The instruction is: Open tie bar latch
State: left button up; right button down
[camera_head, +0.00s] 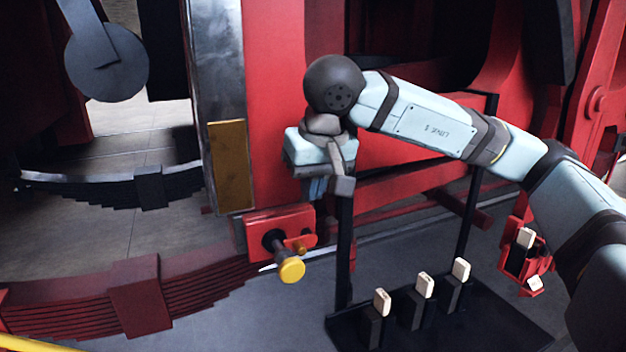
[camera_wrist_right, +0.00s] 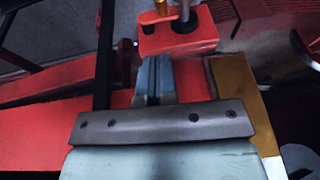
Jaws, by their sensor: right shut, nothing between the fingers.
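My right gripper (camera_head: 318,188) points down just above and right of this block, shut and empty. In the right wrist view the shut fingers (camera_wrist_right: 153,78) point toward the red block (camera_wrist_right: 178,36), seemingly apart from it. My left gripper is not in view.
A brass plate (camera_head: 231,165) lies left of my gripper. A dark red leaf spring (camera_head: 200,284) is at lower left. A black stand (camera_head: 395,322) holds several pale-topped handles, and its upright post (camera_head: 344,255) rises close behind my gripper. A red caddy (camera_head: 517,262) is at right.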

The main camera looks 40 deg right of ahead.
aim_at(301, 245)
jog(key=x, duration=0.3)
jog(key=p+x, duration=0.1)
jog(key=x, duration=0.2)
jog(key=s+x, duration=0.1)
jog(key=x, duration=0.3)
jog(key=shift+a+f, duration=0.1)
jog(key=shift+a, duration=0.25)
